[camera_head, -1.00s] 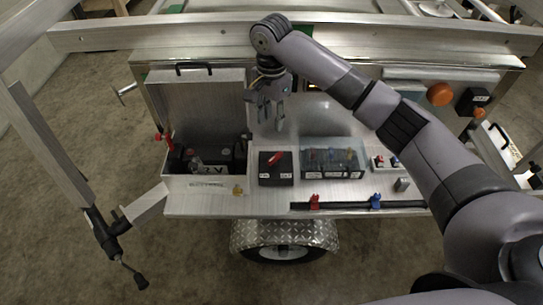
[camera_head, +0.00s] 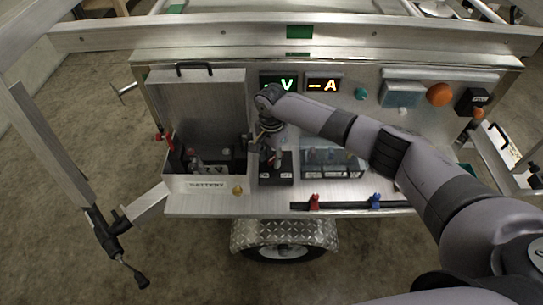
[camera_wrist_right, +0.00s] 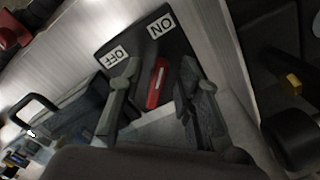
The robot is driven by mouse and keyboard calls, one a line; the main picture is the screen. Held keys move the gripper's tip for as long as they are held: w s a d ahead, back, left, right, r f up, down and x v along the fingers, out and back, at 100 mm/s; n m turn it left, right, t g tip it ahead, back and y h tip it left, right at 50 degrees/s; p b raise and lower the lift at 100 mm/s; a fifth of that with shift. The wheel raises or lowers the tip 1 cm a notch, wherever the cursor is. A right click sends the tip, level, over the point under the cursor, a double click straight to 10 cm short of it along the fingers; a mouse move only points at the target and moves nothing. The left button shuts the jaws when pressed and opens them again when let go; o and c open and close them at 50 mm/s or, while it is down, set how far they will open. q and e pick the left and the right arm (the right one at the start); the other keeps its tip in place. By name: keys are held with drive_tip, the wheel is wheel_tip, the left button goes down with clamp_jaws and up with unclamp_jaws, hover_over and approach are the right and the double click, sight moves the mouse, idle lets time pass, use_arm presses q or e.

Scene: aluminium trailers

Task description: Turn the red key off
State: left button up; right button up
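The red key (camera_wrist_right: 157,83) shows in the right wrist view on a black switch box (camera_wrist_right: 146,42) with white ON and OFF labels. Its upper end is nearer the ON label. My right gripper (camera_wrist_right: 156,112) is open, with one finger on each side of the key; I see gaps on both sides. In the head view the right gripper (camera_head: 272,153) is low over the switch box (camera_head: 276,177) and largely hides the key. My left gripper is not in view.
An open battery box (camera_head: 208,184) stands close to the left of the switch box. A clear-covered fuse box (camera_head: 331,164) is close on the right. Lit V and A displays (camera_head: 304,83) are on the panel behind. A black bar (camera_head: 345,206) with red and blue clips lies in front.

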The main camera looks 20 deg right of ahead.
drive_tip(key=shift+c, duration=0.2)
clamp_jaws()
idle(0.4)
